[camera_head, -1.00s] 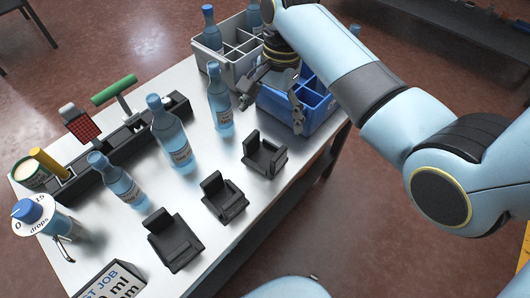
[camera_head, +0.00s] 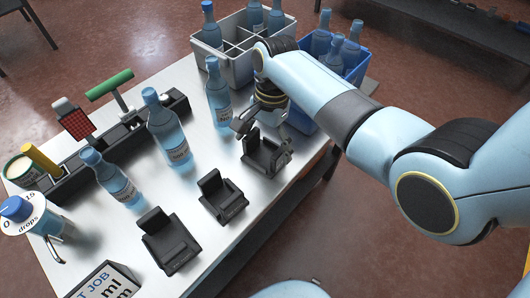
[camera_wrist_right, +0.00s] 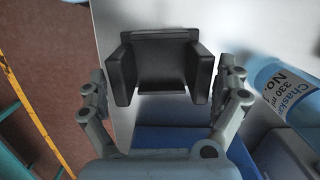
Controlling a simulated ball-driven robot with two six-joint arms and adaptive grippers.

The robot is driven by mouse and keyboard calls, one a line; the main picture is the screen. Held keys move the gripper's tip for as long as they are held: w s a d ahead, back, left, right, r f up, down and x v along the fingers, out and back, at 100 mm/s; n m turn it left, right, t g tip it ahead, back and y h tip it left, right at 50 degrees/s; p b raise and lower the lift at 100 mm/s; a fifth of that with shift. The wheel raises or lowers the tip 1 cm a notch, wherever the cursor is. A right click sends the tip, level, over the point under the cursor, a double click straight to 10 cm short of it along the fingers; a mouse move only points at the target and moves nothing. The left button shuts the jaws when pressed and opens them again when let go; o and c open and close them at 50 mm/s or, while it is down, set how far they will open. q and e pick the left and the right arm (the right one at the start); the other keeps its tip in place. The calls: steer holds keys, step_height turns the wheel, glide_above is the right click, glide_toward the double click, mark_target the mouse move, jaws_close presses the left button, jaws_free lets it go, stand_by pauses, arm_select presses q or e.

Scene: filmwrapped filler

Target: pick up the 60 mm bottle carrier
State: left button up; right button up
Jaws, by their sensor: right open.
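Three black bottle carriers stand in a row on the steel table: a near one (camera_head: 168,243), a middle one (camera_head: 222,198) and a far one (camera_head: 262,155). I cannot read a size on any of them. My right gripper (camera_head: 264,139) is open at the far carrier, partly covering it. In the right wrist view this carrier (camera_wrist_right: 160,62) lies ahead, between the lines of the open fingers (camera_wrist_right: 164,88), with a visible gap on each side. Whether the fingers are at its height I cannot tell. My left gripper is not in view.
Blue bottles stand beside the carriers, the farthest one (camera_head: 219,95) close to my gripper. A grey divided crate (camera_head: 236,66) and a blue crate (camera_head: 301,121), both holding bottles, stand behind. A black tool rack (camera_head: 95,153) runs along the left.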

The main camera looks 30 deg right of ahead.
steer(key=c, duration=0.9)
steer(key=shift+r, duration=0.1)
